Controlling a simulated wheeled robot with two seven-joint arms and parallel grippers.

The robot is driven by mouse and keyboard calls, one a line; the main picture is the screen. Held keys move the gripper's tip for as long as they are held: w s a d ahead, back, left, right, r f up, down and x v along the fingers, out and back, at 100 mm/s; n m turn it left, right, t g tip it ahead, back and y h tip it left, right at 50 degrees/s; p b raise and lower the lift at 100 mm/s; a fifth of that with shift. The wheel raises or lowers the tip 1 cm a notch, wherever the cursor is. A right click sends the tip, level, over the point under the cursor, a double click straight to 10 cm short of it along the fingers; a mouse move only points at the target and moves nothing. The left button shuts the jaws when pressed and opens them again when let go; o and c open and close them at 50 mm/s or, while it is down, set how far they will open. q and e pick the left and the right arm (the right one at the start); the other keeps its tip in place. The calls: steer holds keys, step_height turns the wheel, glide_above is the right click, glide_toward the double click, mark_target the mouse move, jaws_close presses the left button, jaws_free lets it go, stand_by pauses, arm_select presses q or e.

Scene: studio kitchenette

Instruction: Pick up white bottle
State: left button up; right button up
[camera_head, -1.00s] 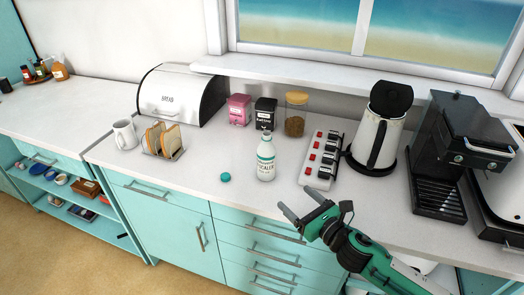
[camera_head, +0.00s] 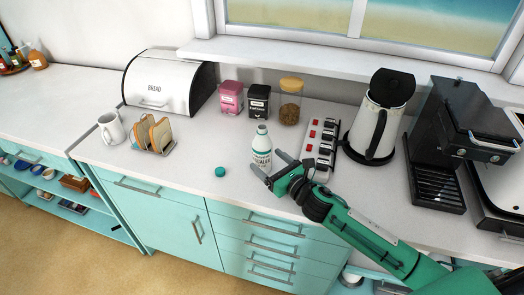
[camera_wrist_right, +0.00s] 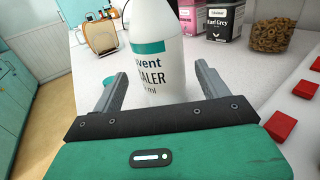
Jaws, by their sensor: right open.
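The white bottle (camera_head: 262,146) stands upright on the counter, with a teal band and dark lettering on its label. My right gripper (camera_head: 266,163) is at the front of the bottle, its fingers open and pointing toward it. In the right wrist view the bottle (camera_wrist_right: 158,50) shows just beyond and between the two open fingers (camera_wrist_right: 160,85), with its top cut off by the frame. I cannot tell whether the fingers touch it. My left gripper is not in view.
A teal cap (camera_head: 220,171) lies left of the bottle. A power strip (camera_head: 322,145) with red switches lies close on the right, then a kettle (camera_head: 378,122). Tins (camera_head: 231,97) and a jar (camera_head: 290,102) stand behind. A toast rack (camera_head: 155,136) stands to the left.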

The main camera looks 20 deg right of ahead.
mark_target(260, 153)
steer(key=shift+w+a+r, duration=0.1)
steer(key=shift+w+a, duration=0.05)
steer(key=shift+w, duration=0.2)
steer(key=p+x, duration=0.2)
steer(key=x, duration=0.2)
steer(key=shift+w, duration=0.2)
steer(key=shift+w+a, duration=0.1)
steer(key=shift+w, duration=0.2)
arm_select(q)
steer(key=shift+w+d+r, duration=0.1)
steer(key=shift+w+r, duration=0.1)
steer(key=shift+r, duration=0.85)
arm_select(e)
steer(key=c, duration=1)
steer(key=shift+c, duration=0.7)
